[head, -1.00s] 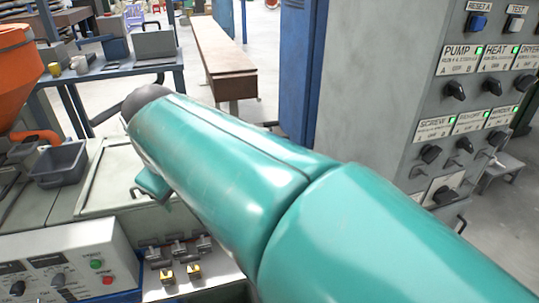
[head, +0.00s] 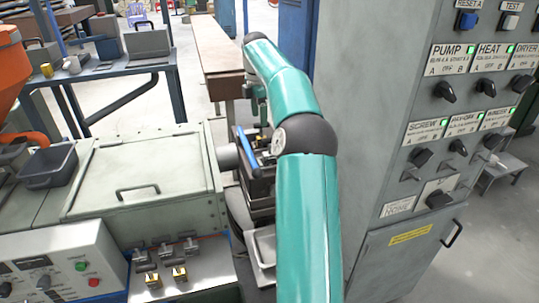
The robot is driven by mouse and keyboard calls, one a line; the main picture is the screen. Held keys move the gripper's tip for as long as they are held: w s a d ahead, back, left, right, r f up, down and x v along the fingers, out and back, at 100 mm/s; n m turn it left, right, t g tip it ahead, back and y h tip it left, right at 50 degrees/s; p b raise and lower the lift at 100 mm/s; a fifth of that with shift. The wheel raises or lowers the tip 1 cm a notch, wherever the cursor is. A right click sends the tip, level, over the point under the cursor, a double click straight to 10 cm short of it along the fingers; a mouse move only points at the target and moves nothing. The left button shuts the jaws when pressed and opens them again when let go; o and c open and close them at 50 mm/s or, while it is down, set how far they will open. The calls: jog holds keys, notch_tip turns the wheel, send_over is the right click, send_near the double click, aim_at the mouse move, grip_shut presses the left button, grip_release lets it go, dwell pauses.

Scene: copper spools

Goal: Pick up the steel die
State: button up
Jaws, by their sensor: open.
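I cannot single out the steel die for certain. Several small grey metal pieces (head: 167,252) sit on the pale ledge at the front of the machine, with two brass-coloured pieces (head: 180,274) in front of them. A dark block with a blue bar (head: 258,165) stands at the machine's right end, partly behind my arm. My teal arm rises from the bottom, bends at a dark joint and reaches up and left. A small teal part shows below its far end, beside the dark block. My gripper's fingers do not show; the arm hides that area.
The machine's flat lid (head: 140,172) has a handle, and a grey bin (head: 48,165) stands left of it. A pale tray (head: 263,246) lies low, left of my arm. A tall control cabinet (head: 372,160) stands close on the right. A workbench (head: 110,68) is behind.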

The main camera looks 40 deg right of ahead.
jog(key=d+f, duration=0.1)
jog(key=s+d+f, duration=0.1)
jog(key=d, duration=0.1)
jog(key=shift+s+f, duration=0.1)
jog(key=shift+f, duration=0.1)
notch_tip(320, 180, down, 7)
jog(key=shift+r, duration=0.1)
jog(key=f, duration=0.5)
jog(key=shift+s+f, duration=0.2)
jog(key=shift+f, duration=0.2)
jog(key=shift+r, duration=0.1)
grip_shut()
